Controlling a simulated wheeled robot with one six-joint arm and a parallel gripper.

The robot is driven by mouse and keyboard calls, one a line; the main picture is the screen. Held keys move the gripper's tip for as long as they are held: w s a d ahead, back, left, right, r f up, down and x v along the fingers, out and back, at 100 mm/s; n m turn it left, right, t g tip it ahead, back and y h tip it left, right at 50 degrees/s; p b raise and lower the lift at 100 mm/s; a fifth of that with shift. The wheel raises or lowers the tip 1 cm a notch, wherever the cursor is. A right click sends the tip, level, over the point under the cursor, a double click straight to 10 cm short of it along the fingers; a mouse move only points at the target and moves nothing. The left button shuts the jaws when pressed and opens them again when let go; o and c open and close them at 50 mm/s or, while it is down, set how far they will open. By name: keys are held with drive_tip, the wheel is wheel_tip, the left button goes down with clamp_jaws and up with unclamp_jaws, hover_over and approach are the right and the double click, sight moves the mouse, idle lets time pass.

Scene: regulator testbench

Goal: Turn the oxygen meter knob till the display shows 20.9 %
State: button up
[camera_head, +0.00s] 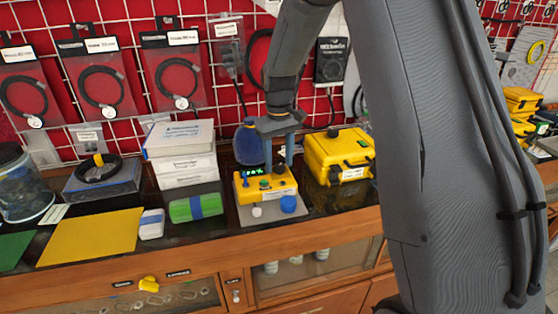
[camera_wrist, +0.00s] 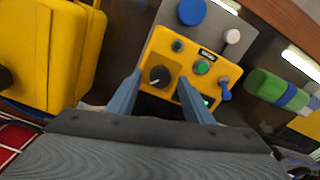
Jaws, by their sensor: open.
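The yellow oxygen meter (camera_head: 283,188) stands on a grey plate on the counter. Its small display (camera_head: 254,172) shows green digits too small to read surely. The meter fills the middle of the wrist view (camera_wrist: 190,72). Its round black knob (camera_wrist: 160,76), with a pale pointer mark, shows there between my fingertips. My gripper (camera_head: 279,164) points down over the knob side of the meter, and its blue-grey fingers are apart. In the wrist view my open gripper (camera_wrist: 160,77) has one finger on each side of the knob. I cannot tell whether they touch it.
A green button (camera_wrist: 203,67) and a blue lever (camera_wrist: 226,91) sit near the knob. A yellow case (camera_head: 341,155) stands close on the right, a blue bottle (camera_head: 248,144) behind. White boxes (camera_head: 182,154) and a green roll (camera_head: 195,207) are on the left.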

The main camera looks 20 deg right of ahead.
sight(279, 165)
drive_tip(key=shift+r+b, duration=0.9)
drive_tip(key=shift+r, duration=3)
